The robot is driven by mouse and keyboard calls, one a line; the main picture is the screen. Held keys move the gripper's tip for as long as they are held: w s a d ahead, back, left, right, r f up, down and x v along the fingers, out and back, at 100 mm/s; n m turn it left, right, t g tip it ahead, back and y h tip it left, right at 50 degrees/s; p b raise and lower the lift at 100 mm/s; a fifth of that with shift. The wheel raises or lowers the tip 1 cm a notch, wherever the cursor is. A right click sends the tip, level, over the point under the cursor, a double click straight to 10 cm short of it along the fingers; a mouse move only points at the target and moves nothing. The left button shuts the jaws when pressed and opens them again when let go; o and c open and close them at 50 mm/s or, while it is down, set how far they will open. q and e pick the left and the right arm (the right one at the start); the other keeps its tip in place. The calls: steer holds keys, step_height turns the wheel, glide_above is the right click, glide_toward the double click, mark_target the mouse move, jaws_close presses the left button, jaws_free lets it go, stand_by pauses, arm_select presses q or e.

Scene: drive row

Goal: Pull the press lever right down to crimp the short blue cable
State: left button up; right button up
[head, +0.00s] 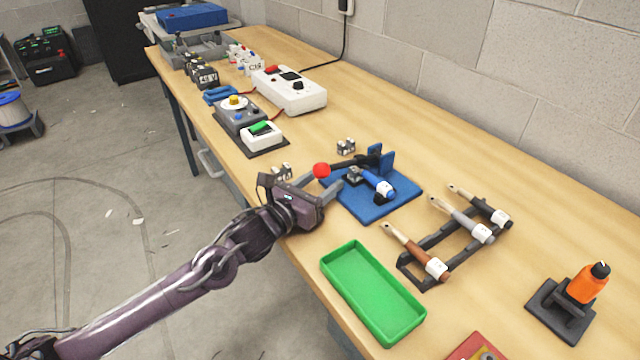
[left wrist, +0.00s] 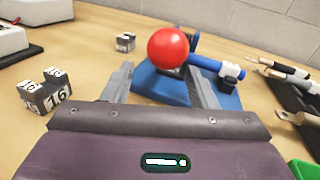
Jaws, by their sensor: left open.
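The blue press (head: 372,205) stands on the workbench in the head view. Its dark lever ends in a red ball knob (head: 321,171) and is raised toward the left. The short blue cable (head: 378,183) with a white band lies on the press; it also shows in the left wrist view (left wrist: 215,67). My left gripper (head: 329,184) is open at the knob. In the left wrist view the red knob (left wrist: 168,47) shows beyond and between the two fingertips; I cannot tell whether they touch it. My right gripper is not in view.
A green tray (head: 372,292) lies at the front edge. A dark rack (head: 455,245) holds several cables to the right. Small numbered blocks (head: 282,171) stand left of the press and behind it. An orange bottle (head: 587,283) stands far right.

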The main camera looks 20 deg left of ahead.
arm_select(q)
steer(key=shift+s+a, duration=0.15)
steer(key=shift+s, duration=0.15)
steer(key=v, duration=0.6)
steer(key=shift+f+b, duration=0.2)
steer(key=shift+b, duration=0.2)
steer(key=shift+s+a+r, duration=0.1)
steer(key=shift+s+a, duration=0.05)
steer(key=shift+s, duration=0.35)
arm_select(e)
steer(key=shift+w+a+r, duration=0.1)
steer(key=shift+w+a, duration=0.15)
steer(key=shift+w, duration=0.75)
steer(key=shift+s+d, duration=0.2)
